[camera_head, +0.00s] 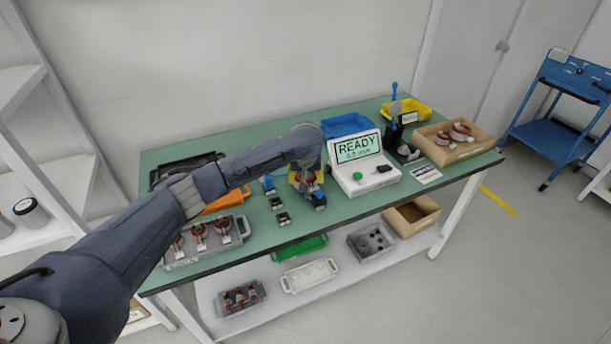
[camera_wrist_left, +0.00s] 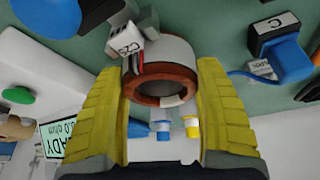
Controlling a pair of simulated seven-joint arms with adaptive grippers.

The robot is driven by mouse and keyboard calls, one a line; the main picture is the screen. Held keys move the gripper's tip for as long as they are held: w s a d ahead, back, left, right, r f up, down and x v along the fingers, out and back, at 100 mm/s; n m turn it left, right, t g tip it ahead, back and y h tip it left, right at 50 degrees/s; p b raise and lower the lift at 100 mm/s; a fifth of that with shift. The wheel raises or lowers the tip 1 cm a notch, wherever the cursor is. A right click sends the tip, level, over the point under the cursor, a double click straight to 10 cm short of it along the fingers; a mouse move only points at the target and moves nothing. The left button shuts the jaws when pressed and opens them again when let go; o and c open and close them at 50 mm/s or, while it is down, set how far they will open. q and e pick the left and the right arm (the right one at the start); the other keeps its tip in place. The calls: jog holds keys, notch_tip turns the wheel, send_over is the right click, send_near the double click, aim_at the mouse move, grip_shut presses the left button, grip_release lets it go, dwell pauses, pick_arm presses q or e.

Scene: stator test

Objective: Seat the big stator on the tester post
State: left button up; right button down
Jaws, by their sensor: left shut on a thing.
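My left gripper (camera_head: 304,180) is over the middle of the green bench, just left of the white tester box (camera_head: 362,178), whose screen reads READY. In the left wrist view its two yellow fingers (camera_wrist_left: 164,85) are shut on a stator (camera_wrist_left: 163,88), a ring with a copper-brown rim, a pale body and a white tag. In the head view this stator (camera_head: 309,177) shows small and partly covered by the gripper. A dark part (camera_wrist_left: 105,10) lies beyond the stator in the wrist view; I cannot tell whether it is the tester post. My right gripper is not in view.
Blue clips (camera_head: 319,199) lie close to the gripper; one in the wrist view (camera_wrist_left: 278,52) is labelled C. A grey tray (camera_head: 246,232) with several stators is at the front left. A cardboard box (camera_head: 478,152) with stators stands at the right. The front bench strip is mostly clear.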

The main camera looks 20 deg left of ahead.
pick_arm(q)
jog(key=shift+w, duration=0.1)
jog(key=o, duration=1.5)
jog(key=shift+o, duration=0.7)
jog(key=shift+f, duration=0.15)
jog(key=v, duration=1.2)
